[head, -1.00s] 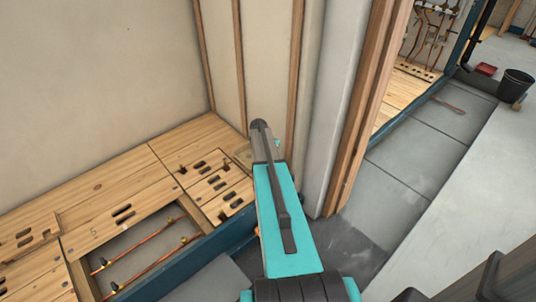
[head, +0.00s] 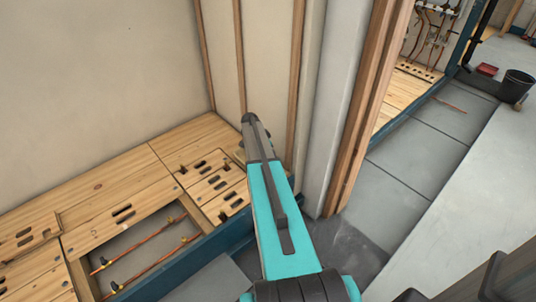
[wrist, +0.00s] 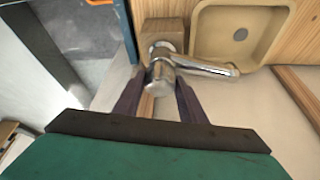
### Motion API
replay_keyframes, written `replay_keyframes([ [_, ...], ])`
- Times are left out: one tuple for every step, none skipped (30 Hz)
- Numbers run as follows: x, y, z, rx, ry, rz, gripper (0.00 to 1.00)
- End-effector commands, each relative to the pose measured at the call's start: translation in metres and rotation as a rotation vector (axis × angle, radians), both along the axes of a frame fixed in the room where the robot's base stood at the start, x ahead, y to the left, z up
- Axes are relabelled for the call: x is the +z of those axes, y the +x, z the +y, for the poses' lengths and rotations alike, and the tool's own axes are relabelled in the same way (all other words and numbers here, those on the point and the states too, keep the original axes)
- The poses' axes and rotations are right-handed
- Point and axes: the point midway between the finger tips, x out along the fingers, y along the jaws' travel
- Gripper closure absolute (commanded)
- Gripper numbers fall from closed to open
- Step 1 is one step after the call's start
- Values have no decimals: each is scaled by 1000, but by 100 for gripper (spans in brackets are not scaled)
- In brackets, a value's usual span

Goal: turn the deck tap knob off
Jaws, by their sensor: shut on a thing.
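The chrome deck tap shows in the wrist view, with its knob (wrist: 160,73) pointing towards the camera. Its spout (wrist: 207,67) reaches right along the near edge of a beige basin. The tap stands by a wooden block (wrist: 160,30). My gripper (wrist: 158,88) has one dark finger on each side of the knob and is shut on it. Where the fingertips touch is partly hidden by the knob. In the head view the tap and the gripper are hidden behind my arm.
The beige basin (wrist: 225,50) lies right of the tap in a wooden top. In the head view, a grey wall end and wooden post (head: 357,115) stand close right of my arm. Wooden floor panels (head: 110,205) with an open pipe recess lie at left.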

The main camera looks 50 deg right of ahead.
Motion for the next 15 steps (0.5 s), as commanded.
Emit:
replay_keyframes([
  [0,5,0,-2,-1,-10,85],
  [0,5,0,-6,-1,-10,85],
  [0,5,0,-8,-1,-10,85],
  [0,5,0,-9,-1,-10,85],
  [0,5,0,-10,-1,-11,85],
  [0,5,0,-11,-1,-11,85],
  [0,4,0,-10,-1,-10,85],
  [0,4,0,-10,-1,-10,85],
  [0,4,0,-10,-1,-11,85],
  [0,4,0,-10,-1,-11,85],
  [0,4,0,-10,-1,-11,85],
  [0,4,0,-10,-1,-11,85],
  [0,4,0,-10,-1,-11,85],
  [0,4,0,-10,-1,-10,58],
  [0,4,0,-10,0,-9,51],
])
